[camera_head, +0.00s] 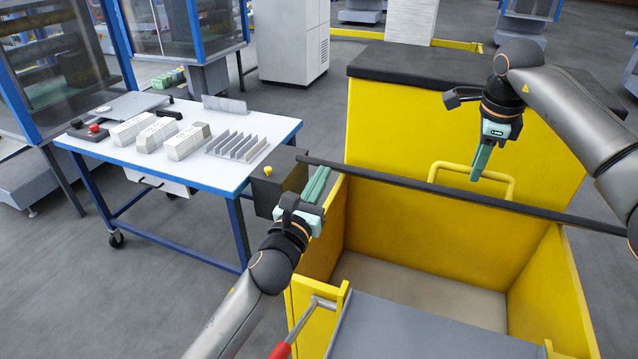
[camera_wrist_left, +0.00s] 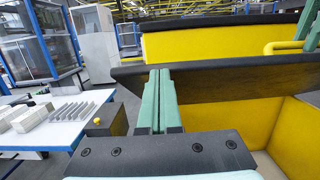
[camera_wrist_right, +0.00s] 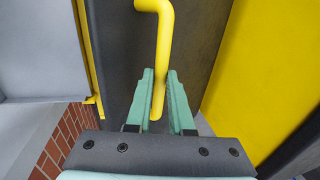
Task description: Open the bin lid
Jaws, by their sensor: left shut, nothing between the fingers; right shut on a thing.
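The yellow bin (camera_head: 575,300) stands at the centre right with its inside and pale floor in view. Its black lid (camera_head: 400,184) stands raised, seen nearly edge-on as a dark bar across the opening. The lid's yellow handle (camera_head: 513,182) is on the far side. My right gripper (camera_head: 476,177) is shut on this handle; the right wrist view shows the handle bar (camera_wrist_right: 164,45) between the fingers. My left gripper (camera_head: 321,174) is shut and empty by the lid's left end. The lid also shows in the left wrist view (camera_wrist_left: 235,82), beyond the left fingers.
A white table (camera_head: 200,180) with paper stacks (camera_head: 183,140) and a slotted rack stands at the left. A dark box with a yellow button (camera_head: 268,171) sits between table and bin. Behind the lid is a yellow cabinet with a black top (camera_head: 420,68). A grey panel (camera_head: 400,330) lies in front.

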